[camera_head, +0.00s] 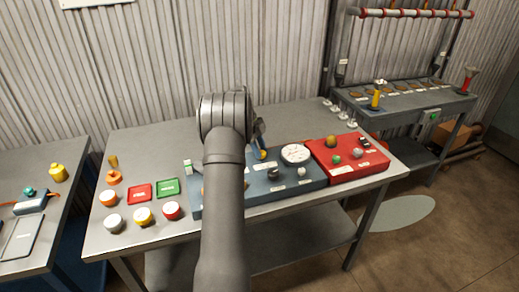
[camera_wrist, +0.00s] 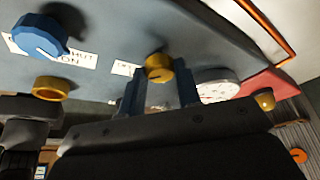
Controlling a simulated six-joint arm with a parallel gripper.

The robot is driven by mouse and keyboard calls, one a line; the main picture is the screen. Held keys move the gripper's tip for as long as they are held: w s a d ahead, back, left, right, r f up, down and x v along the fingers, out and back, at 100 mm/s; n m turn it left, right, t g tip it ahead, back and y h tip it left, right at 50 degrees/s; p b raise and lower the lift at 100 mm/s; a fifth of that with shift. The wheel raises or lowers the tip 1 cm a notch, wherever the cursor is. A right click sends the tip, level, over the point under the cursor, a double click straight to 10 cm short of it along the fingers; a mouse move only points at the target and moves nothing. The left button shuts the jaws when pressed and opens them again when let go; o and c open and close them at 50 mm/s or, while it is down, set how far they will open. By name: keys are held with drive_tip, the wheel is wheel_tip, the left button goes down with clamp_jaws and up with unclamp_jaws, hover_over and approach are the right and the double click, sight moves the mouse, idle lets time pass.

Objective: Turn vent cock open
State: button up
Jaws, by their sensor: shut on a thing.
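A small yellow knob (camera_wrist: 158,68) stands on the blue-grey panel, between the two dark blue fingers of my gripper (camera_wrist: 158,88) in the wrist view. The fingers are shut on it. No readable label names it as the vent cock. In the head view my arm hides much of the gripper; one blue finger shows beside a yellow bit (camera_head: 263,155) above the blue panel (camera_head: 318,183). A label, partly hidden, lies left of the knob in the wrist view.
A blue dial (camera_wrist: 40,36) and a yellow ring (camera_wrist: 49,88) are left of the gripper in the wrist view. A white gauge (camera_head: 295,154) and a red panel (camera_head: 322,166) stand to the right. Several coloured buttons and a green plate (camera_head: 168,187) lie left on the bench.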

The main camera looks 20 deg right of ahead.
drive_tip(key=o, duration=1)
drive_tip(key=shift+c, duration=0.2)
drive_tip(key=v, duration=1.7)
drive_tip(key=shift+a+r, duration=0.15)
drive_tip(key=shift+a, duration=0.05)
drive_tip(key=x, duration=1.7)
drive_tip(key=shift+d, duration=0.2)
